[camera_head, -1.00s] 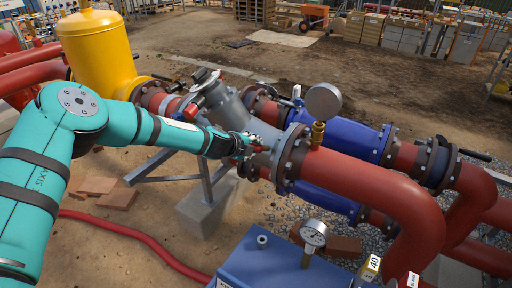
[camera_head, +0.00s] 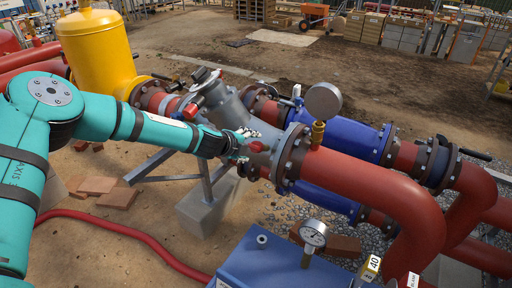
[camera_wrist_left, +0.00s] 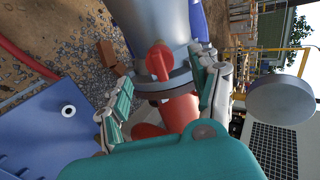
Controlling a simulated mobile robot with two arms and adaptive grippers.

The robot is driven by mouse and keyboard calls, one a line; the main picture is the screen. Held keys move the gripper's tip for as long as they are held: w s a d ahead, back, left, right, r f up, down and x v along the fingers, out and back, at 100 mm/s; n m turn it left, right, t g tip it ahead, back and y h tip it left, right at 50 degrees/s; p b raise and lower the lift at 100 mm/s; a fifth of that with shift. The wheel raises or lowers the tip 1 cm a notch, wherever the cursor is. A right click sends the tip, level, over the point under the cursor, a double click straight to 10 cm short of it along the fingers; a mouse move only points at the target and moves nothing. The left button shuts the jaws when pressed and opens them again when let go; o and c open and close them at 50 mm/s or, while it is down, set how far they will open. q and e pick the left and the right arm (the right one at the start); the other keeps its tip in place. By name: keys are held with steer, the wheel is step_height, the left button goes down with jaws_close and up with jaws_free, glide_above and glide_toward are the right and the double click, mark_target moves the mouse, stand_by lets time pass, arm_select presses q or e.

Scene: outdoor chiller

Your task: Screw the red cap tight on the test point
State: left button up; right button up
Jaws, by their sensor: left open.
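The red cap (camera_head: 257,147) is on the side of the grey strainer body (camera_head: 233,112), close to the bolted flange. In the left wrist view the red cap (camera_wrist_left: 158,62) shows as a winged knob against the grey pipe, at the test point. My left gripper (camera_head: 242,145) is open just left of the cap and apart from it. In the left wrist view its two fingers (camera_wrist_left: 163,92) are spread, with the cap beyond them and nothing between the pads. The threads under the cap are hidden. My right gripper is in neither view.
A brass-stemmed gauge (camera_head: 323,103) stands on the red pipe (camera_head: 370,183) right of the cap. A second red fitting (camera_head: 191,111) is on the strainer's upper left. A blue box (camera_head: 270,262) with a small gauge (camera_head: 314,233) is at the front. A yellow tank (camera_head: 96,55) stands behind my arm.

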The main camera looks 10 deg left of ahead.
arm_select(q)
steer(key=v, duration=0.9)
steer(key=shift+w+f, duration=0.15)
steer(key=shift+f, duration=0.05)
